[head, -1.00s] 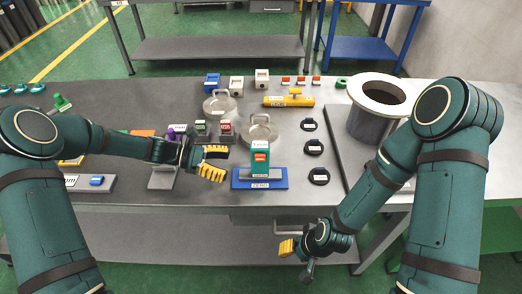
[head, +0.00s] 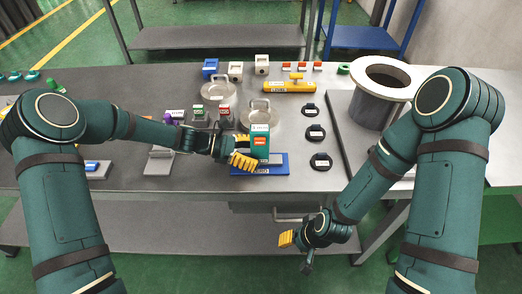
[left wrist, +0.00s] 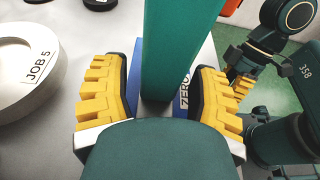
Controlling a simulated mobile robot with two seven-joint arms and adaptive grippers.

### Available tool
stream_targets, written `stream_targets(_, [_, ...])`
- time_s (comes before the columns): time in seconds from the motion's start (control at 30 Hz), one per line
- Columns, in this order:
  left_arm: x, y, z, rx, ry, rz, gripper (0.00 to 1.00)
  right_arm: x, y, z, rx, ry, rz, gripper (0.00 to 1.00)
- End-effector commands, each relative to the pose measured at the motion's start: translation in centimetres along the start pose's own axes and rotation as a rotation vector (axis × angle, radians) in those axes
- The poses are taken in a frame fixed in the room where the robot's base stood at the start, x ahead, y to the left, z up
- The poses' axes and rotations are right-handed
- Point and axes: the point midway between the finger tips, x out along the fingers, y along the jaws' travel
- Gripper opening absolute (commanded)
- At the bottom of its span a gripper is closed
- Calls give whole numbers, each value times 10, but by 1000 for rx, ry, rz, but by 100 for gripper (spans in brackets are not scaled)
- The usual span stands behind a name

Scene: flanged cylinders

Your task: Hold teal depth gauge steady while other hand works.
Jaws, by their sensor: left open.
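The teal depth gauge (head: 260,143) stands upright on a blue block (head: 276,164) marked ZERO near the table's front edge. My left gripper (head: 244,161) is at the gauge's left side in the head view. In the left wrist view, its yellow fingers are open, one on each side of the teal gauge (left wrist: 171,50), with gaps showing between fingers and gauge. The blue ZERO block (left wrist: 184,98) shows behind the right finger. My right gripper (head: 286,239) hangs low in front of the table, away from the gauge; its jaw opening is unclear.
A round steel lidded piece (head: 258,115) stands just behind the gauge. A yellow tool (head: 290,86) lies farther back. Several black rings (head: 320,161) lie to the right. A large flanged cylinder (head: 376,105) stands at the right. The bench left of my left gripper holds small blocks.

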Motion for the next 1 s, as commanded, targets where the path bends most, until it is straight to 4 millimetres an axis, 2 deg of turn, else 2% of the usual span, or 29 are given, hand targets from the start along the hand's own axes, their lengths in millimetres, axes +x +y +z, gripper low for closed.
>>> stream_targets(0.4, [7,0,0,0,0,0,60,1,0,0,0,1,0,47])
stream_targets(0.43, [7,0,0,0,0,0,62,1,0,0,0,1,0,47])
stream_targets(0.5, [7,0,0,0,0,0,37,1,0,0,0,1,0,47])
stream_targets(0.57, [7,0,0,0,0,0,17,1,0,0,0,1,0,47])
stream_targets(1.0, [7,0,0,0,0,-1,16,1,0,0,0,1,0,47])
